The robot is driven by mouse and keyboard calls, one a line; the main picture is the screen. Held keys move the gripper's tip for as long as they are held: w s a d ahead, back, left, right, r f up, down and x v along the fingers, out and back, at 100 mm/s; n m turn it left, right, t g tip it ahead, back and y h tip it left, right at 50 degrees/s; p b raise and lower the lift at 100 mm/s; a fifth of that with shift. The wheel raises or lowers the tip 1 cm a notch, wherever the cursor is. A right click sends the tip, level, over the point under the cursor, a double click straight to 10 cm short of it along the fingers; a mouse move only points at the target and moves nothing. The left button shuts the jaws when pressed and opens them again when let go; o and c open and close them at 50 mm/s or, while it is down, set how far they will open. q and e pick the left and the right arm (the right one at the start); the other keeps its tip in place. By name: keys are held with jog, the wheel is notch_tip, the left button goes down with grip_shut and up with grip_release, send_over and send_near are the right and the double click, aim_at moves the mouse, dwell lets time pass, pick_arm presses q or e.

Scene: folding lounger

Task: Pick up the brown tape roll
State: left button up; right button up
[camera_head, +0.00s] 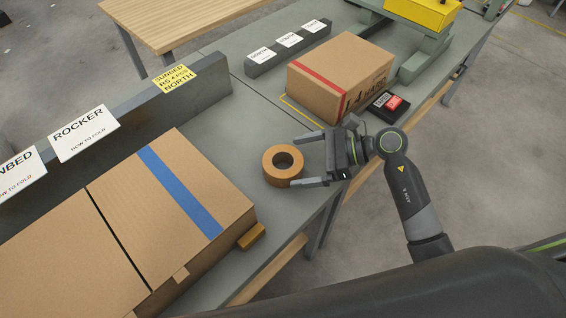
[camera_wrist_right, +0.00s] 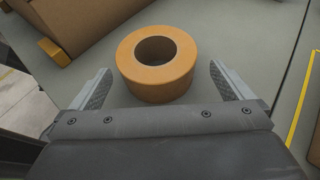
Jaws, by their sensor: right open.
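The brown tape roll (camera_head: 268,172) lies flat on the grey table (camera_head: 236,130), near its front edge. My right gripper (camera_head: 296,162) is open, with its fingers pointing left towards the roll in the head view. In the right wrist view the tape roll (camera_wrist_right: 133,68) sits ahead of and between the two open fingers of the right gripper (camera_wrist_right: 160,88). Its near part reaches the space between the fingertips, with a gap on each side. Nothing is held. My left gripper is not in view.
A large cardboard box with blue tape (camera_head: 200,170) stands left of the roll. A smaller box with red tape (camera_head: 325,90) and a black-and-red box (camera_head: 387,106) stand behind the gripper. A grey rail with signs (camera_head: 135,105) runs along the back.

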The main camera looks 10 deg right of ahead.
aim_at(286, 165)
jog(key=shift+s+p+x, duration=0.1)
jog(key=shift+p+x, duration=0.2)
jog(key=shift+x, duration=0.85)
jog(key=shift+s+p+x, duration=0.15)
jog(key=shift+p+x, duration=0.15)
jog(key=shift+x, duration=0.85)
jog(key=shift+f, duration=0.2)
jog(key=c, duration=0.9)
